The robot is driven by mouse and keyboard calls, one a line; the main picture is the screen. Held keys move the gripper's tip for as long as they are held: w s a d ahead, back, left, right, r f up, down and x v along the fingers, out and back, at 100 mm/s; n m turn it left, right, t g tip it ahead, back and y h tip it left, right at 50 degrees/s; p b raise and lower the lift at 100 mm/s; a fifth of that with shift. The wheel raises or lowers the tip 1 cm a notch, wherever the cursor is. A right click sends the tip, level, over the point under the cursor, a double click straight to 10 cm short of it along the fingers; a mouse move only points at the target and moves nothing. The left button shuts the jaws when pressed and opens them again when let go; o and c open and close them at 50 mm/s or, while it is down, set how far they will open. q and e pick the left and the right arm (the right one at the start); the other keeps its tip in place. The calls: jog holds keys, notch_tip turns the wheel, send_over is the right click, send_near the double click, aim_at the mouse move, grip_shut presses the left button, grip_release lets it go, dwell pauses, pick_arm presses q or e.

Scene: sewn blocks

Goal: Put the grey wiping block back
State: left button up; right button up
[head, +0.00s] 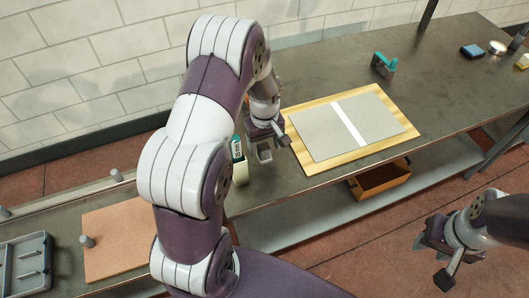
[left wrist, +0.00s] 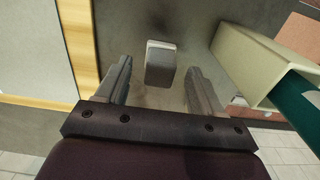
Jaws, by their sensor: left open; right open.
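The grey wiping block (left wrist: 160,64) shows in the left wrist view, between and just beyond the fingertips of my left gripper (left wrist: 158,82). The gripper is open, with a gap on both sides of the block. In the head view the block (head: 264,154) shows just below my left gripper (head: 266,143), near the front edge of the dark table, left of the wooden board. I cannot tell exactly how high the fingers are above the table. My right gripper (head: 439,262) is open and empty, in front of the table at the lower right.
A cream holder (left wrist: 262,62) with a teal item stands close beside the block; it also shows in the head view (head: 240,174). The wooden board (head: 405,126) bears grey panels with a white strip. A teal-topped tool (head: 384,65) stands behind it. An orange-brown bin (head: 380,182) is below.

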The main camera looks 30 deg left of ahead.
aim_at(265, 148)
pick_arm(q)
notch_tip(265, 148, up, 7)
jog(key=shift+r+b, duration=0.15)
jog(key=shift+b, duration=0.15)
jog(key=s+d+r+m, duration=0.1)
jog(key=s+d+m, duration=0.3)
jog(key=s+m, duration=0.1)
jog(key=s+d+r+m+t, duration=0.1)
jog(key=s+d+m, duration=0.3)
jog(key=s, duration=0.4)
jog(key=shift+s+r+m, duration=0.15)
jog(key=shift+r+m, duration=0.1)
jog(key=shift+m, duration=0.35)
